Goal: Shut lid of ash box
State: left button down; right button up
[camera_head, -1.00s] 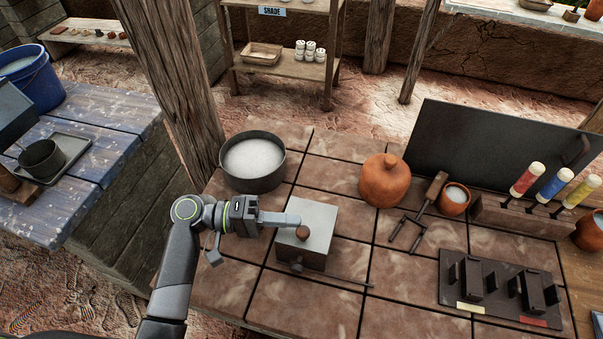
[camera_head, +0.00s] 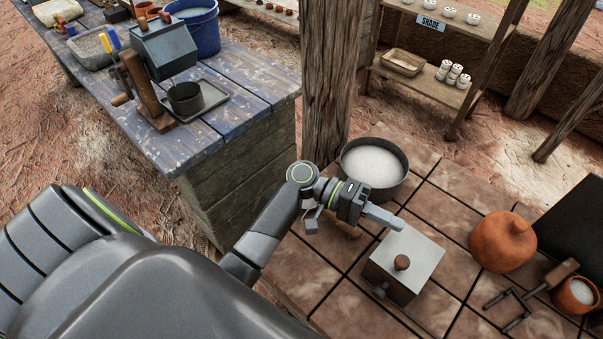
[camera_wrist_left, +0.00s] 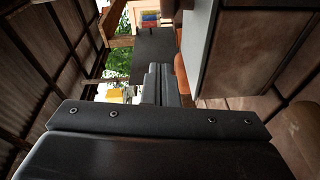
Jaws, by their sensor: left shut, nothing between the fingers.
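The ash box (camera_head: 389,284) is a small squarish box on the tiled table in the head view. Its pale grey lid (camera_head: 420,252) lies flat on top and looks shut, with a round brown knob (camera_head: 402,262) on it. My left gripper (camera_head: 386,217) is shut and empty, with its fingertips at the lid's far left corner. I cannot tell whether they touch it. In the wrist view the shut fingers (camera_wrist_left: 161,84) point ahead, and a grey panel, probably the lid, is close on the right. My right gripper is out of view.
A round pan of pale powder (camera_head: 372,165) stands just behind my left gripper. An orange clay jar (camera_head: 502,241) stands right of the box, with a two-pronged tool (camera_head: 530,300) and small cup (camera_head: 575,294) farther right. A wooden post (camera_head: 340,90) rises behind. Tiles in front are clear.

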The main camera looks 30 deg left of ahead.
pick_arm(q)
jog(key=s+a+b, duration=0.1)
jog(key=a+b, duration=0.3)
jog(key=a, duration=1.5)
jog(key=shift+a+r+b, duration=0.15)
jog(key=shift+r+b, duration=0.15)
jog(key=shift+b, duration=0.05)
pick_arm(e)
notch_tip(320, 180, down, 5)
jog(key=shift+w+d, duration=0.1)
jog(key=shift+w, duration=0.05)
pick_arm(q)
jog(key=shift+s, duration=0.15)
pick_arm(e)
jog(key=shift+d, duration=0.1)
